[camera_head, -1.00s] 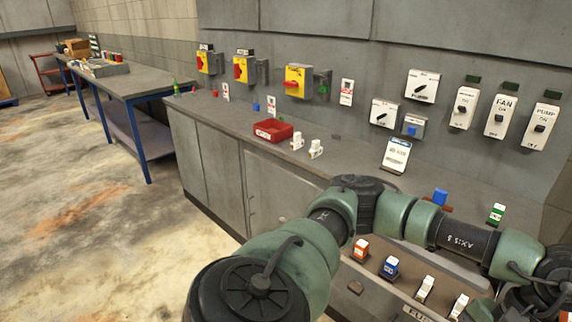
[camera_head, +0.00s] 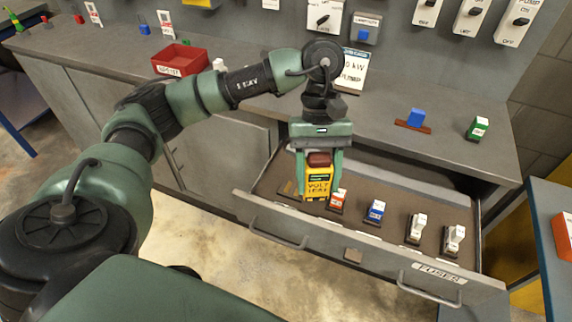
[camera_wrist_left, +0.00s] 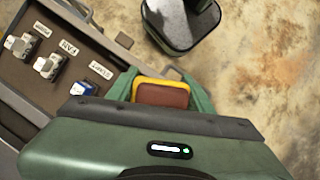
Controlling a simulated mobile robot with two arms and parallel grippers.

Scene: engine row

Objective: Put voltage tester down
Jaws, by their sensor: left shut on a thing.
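The yellow voltage tester (camera_head: 318,183) with a dark red top is held upright between the fingers of my left gripper (camera_head: 319,170). It is over the left part of the open fuse drawer (camera_head: 390,252), beside an orange fuse. I cannot tell whether its bottom touches the drawer floor. In the left wrist view the tester's red-brown top with a yellow rim (camera_wrist_left: 161,94) shows between the two green fingers. My right gripper is not seen.
The drawer holds an orange fuse (camera_head: 337,200), a blue fuse (camera_head: 375,211) and two white fuses (camera_head: 417,227). On the counter are a red bin (camera_head: 180,60), a sign (camera_head: 352,70), a blue block (camera_head: 415,117) and a green fuse (camera_head: 478,128). The counter front is bare between them.

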